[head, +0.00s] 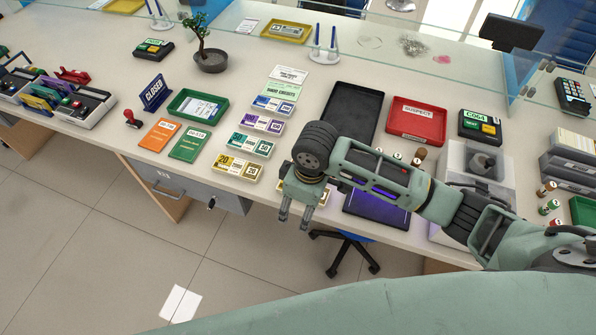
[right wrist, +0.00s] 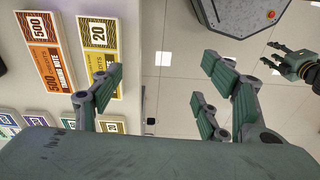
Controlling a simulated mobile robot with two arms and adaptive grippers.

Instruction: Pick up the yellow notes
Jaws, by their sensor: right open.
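Yellow notes marked 20 (head: 238,168) lie flat on the counter near its front edge. Another yellow bundle (head: 318,193) lies to their right in the head view, partly hidden by my right gripper (head: 294,219). In the right wrist view, a yellow 20 bundle (right wrist: 98,37) lies beside an orange 500 bundle (right wrist: 45,38). My right gripper (right wrist: 162,72) is open and empty, fingers pointing down past the counter's front edge. One finger is over the counter by the yellow 20 bundle, the others over the floor. My left gripper (right wrist: 290,63) shows at the right of that view, its fingers apart.
Green notes (head: 249,145), purple notes (head: 262,124) and blue notes (head: 273,104) lie in a column behind. A black tray (head: 349,112) and a red tray (head: 416,125) stand farther back. A chair (head: 345,252) is under the counter. The floor in front is open.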

